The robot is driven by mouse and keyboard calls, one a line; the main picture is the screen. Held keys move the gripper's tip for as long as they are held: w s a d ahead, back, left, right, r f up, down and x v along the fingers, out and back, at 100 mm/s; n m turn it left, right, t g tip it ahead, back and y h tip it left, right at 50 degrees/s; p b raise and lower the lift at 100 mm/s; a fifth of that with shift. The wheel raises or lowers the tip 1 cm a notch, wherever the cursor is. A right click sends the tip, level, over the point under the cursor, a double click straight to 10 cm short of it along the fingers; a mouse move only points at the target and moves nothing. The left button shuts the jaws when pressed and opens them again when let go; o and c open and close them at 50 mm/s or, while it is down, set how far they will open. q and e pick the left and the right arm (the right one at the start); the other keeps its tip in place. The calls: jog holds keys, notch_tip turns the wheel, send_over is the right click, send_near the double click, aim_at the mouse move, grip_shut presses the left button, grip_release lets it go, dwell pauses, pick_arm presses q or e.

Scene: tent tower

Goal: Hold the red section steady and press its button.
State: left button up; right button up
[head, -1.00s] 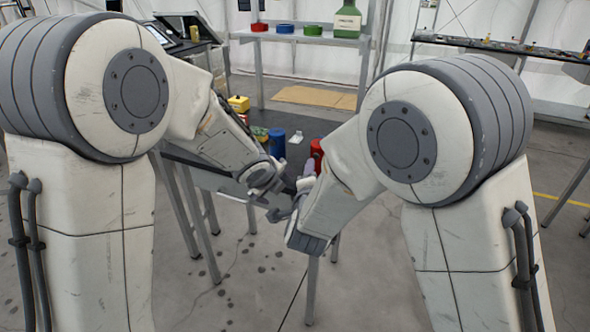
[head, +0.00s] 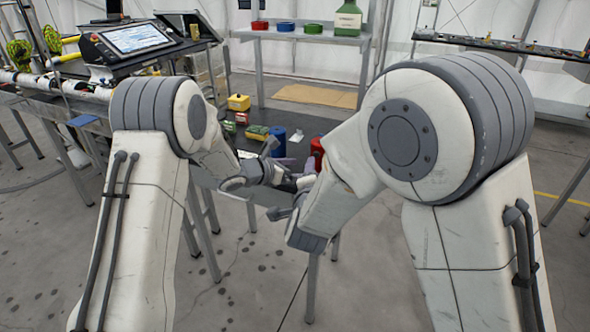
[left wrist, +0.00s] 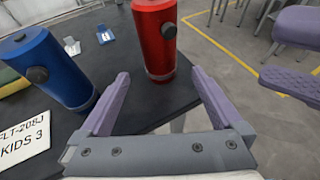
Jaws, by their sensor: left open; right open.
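My right gripper (left wrist: 270,48) shows at the right edge of the left wrist view, fingers apart and empty, to the right of the red section. In the head view my arms hide most of both grippers.
A blue section (left wrist: 55,70) with a dark knob stands left of the red one. A yellow box (head: 238,103) and a green-yellow item (head: 256,132) lie further left on the table. A shelf (head: 300,37) stands behind.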

pick_arm(q)
jog(key=x, duration=0.8)
jog(key=shift+d+f, duration=0.1)
jog(key=shift+d, duration=0.05)
grip_shut()
pick_arm(e)
grip_shut()
dwell(3.3)
